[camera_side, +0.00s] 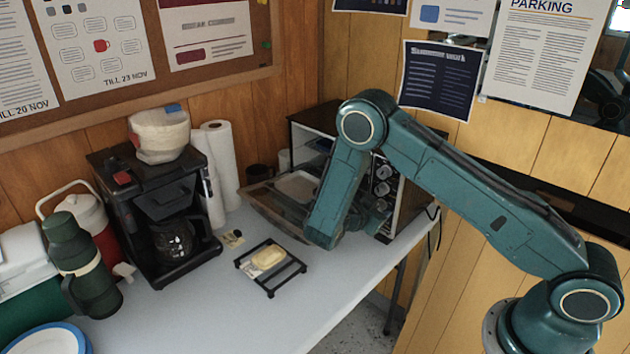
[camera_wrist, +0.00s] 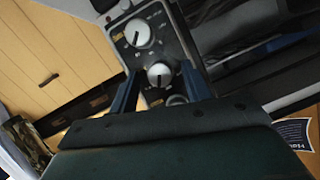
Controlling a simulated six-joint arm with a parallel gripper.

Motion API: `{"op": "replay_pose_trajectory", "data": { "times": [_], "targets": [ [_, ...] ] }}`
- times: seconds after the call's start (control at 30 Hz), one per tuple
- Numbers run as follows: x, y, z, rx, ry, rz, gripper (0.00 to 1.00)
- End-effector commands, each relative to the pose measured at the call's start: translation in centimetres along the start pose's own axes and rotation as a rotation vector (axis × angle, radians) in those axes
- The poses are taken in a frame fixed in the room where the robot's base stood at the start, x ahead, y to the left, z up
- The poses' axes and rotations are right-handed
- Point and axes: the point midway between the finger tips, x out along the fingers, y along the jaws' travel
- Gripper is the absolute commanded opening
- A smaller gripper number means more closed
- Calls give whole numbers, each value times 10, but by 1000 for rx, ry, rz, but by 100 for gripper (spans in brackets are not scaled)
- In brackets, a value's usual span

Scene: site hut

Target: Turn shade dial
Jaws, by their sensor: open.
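The toaster oven (camera_side: 318,135) stands at the back right of the table, with a column of dials on its front panel. The wrist view shows an upper silver dial (camera_wrist: 138,33), a middle dial (camera_wrist: 160,74) and a lower one (camera_wrist: 178,100), partly hidden by my gripper body. The printing is too small to tell which is the shade dial. My gripper (camera_wrist: 160,70) is open, its two blue fingers either side of the middle dial in the picture. I cannot tell whether they touch it. In the side view my arm hides the fingers and part of the panel.
The oven door (camera_side: 270,212) hangs open left of my forearm. A black rack (camera_side: 287,276) with a yellow item (camera_side: 269,257) lies in front. A coffee maker (camera_side: 155,215), paper rolls (camera_side: 222,160) and a green flask (camera_side: 82,265) stand left. The table's front right is clear.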

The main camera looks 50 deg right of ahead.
Motion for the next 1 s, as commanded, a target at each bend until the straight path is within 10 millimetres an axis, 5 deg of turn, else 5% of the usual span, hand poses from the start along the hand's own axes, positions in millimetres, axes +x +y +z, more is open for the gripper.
{"op": "replay_pose_trajectory", "data": {
  "times": [0.1,0.33,1.0],
  "targets": [
    [0,0,0,0,0,0,44],
    [0,0,0,0,0,0,3],
    [0,-2,1,-186,-1,77,4]
  ]
}}
